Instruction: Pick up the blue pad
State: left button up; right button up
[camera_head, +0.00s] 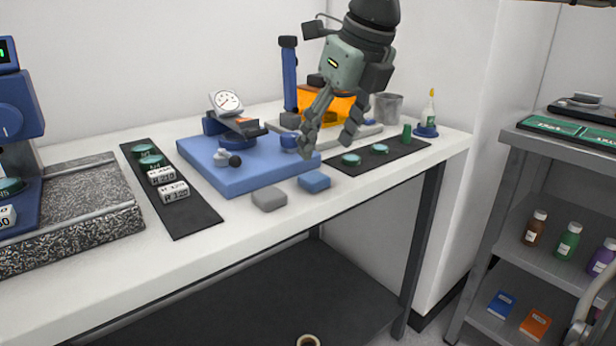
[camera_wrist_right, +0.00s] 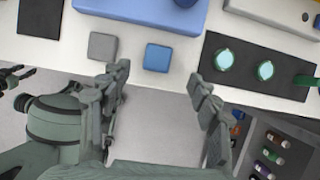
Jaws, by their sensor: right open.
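The blue pad (camera_head: 314,181) is a small flat block lying on the white bench near its front edge, just in front of the blue plate. It also shows in the right wrist view (camera_wrist_right: 157,57), between and beyond my fingertips. My right gripper (camera_head: 328,143) is above the bench, over the area behind the blue pad in the head view. Its fingers are spread apart and empty, and it does not touch the pad. Dark jaws, apparently my left gripper (camera_wrist_right: 12,77), show at the left edge of the right wrist view; their opening is unclear.
A grey pad (camera_head: 269,199) lies just left of the blue pad. Behind is a blue plate (camera_head: 225,186) with a dial gauge (camera_head: 228,102). A dark mat (camera_head: 398,153) with green discs lies to the right. Another dark mat (camera_head: 190,219) holds labelled blocks.

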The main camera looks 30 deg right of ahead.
aim_at(314, 176)
jog(key=x, duration=0.4)
jog(key=shift+a+f+p, duration=0.15)
jog(key=shift+f+p, duration=0.15)
jog(key=shift+x, duration=1.15)
jog(key=shift+c, duration=0.8)
pick_arm(q)
jog(key=shift+f, duration=0.65)
pick_arm(e)
jog(key=c, duration=0.7)
